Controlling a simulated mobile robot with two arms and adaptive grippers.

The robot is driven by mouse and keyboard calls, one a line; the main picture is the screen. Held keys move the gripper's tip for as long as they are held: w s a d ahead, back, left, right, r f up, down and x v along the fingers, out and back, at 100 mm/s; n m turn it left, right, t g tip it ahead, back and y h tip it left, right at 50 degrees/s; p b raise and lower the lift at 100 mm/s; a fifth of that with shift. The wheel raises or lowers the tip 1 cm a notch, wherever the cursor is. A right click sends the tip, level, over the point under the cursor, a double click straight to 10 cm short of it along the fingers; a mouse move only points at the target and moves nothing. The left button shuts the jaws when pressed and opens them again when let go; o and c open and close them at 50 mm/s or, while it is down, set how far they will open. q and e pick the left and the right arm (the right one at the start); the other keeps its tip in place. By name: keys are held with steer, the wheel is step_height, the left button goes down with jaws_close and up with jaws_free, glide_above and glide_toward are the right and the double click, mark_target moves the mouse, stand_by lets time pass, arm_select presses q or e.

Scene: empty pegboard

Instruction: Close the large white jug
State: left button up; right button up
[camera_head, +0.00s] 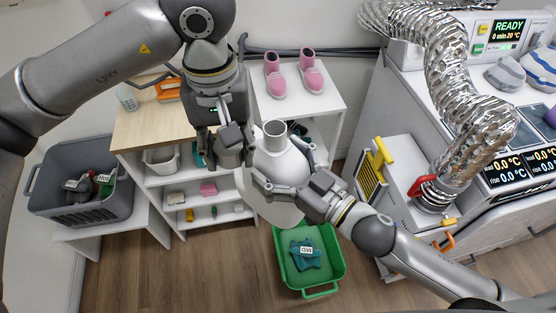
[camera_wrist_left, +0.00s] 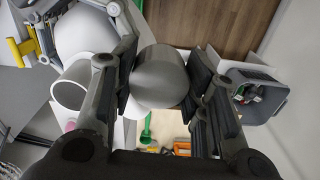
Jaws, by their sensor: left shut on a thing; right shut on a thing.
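The large white jug (camera_head: 277,165) is held up in the middle of the head view, its open neck (camera_head: 275,129) pointing up. It also shows at the upper left of the left wrist view (camera_wrist_left: 85,32). My right gripper (camera_head: 285,178) is shut on the jug's body, with fingers on both sides. My left gripper (camera_head: 229,146) is shut on a grey cylindrical cap (camera_wrist_left: 158,78), just left of the jug's neck in the head view. The cap is apart from the neck. The cap's underside is hidden.
A white shelf with pink boots (camera_head: 275,80) stands behind the jug. A wooden-topped shelf (camera_head: 140,128) is at the left, with a grey basket (camera_head: 50,203) beside it. A green basket (camera_head: 338,262) is below. A machine with a silver duct (camera_head: 455,95) is at the right.

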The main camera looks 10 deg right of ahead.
arm_select(q)
steer(key=d+r, duration=0.3)
steer(key=d, duration=0.1)
steer(key=n, duration=0.4)
glide_toward(275, 127)
steer(key=s, duration=0.2)
steer(key=shift+s+a+f, duration=0.1)
steer(key=shift+f, duration=0.25)
steer(key=shift+f, duration=0.15)
steer(key=shift+f, duration=1.9)
steer(key=shift+f, duration=0.1)
steer(key=shift+f, duration=0.8)
steer(key=shift+f, duration=0.55)
